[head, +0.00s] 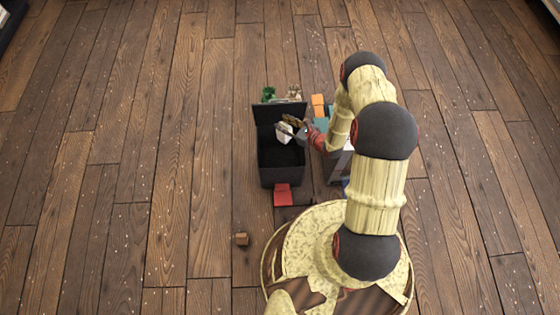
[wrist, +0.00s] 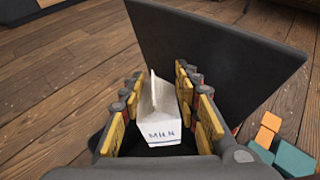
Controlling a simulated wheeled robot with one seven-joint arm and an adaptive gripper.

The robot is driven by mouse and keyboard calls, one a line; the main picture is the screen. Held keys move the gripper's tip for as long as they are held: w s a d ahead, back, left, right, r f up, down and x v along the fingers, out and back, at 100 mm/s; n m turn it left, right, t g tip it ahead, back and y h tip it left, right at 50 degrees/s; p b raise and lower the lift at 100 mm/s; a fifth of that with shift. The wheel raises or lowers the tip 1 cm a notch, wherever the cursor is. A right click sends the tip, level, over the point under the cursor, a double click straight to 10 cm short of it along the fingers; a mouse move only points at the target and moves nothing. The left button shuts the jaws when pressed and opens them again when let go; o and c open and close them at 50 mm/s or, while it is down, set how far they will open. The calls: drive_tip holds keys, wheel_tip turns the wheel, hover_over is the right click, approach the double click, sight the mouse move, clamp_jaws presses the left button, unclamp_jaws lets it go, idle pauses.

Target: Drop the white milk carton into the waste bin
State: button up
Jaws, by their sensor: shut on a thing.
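The white milk carton (wrist: 160,117) is between the fingers of my gripper (wrist: 162,105), with "MILK" lettering facing the wrist camera. My gripper is shut on it. In the head view the carton (head: 284,132) is small and partly covered by my gripper (head: 290,125). The black waste bin (head: 280,175) stands open, its lid (head: 278,113) raised at the back. The carton appears over the bin's opening, near the raised lid. In the wrist view the lid (wrist: 215,50) rises behind the gripper, and the dark bin lies below the carton. The exact height above the rim is hard to tell.
A red pedal-like piece (head: 283,194) is at the bin's front. Orange blocks (wrist: 268,130) and a teal thing (wrist: 294,160) are right of the bin. Green items (head: 269,94) stand behind it. The floor to the left is clear.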

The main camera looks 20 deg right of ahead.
drive_tip(key=shift+f+b, duration=2.05)
drive_tip(key=shift+f, duration=0.95)
drive_tip(key=shift+c, duration=0.2)
drive_tip(key=o, duration=1.4)
drive_tip(key=shift+s+r, duration=0.1)
drive_tip(key=shift+s, duration=0.05)
drive_tip(key=v, duration=1.1)
drive_tip(key=shift+s+d+r, duration=0.2)
drive_tip(key=shift+s+d, duration=0.05)
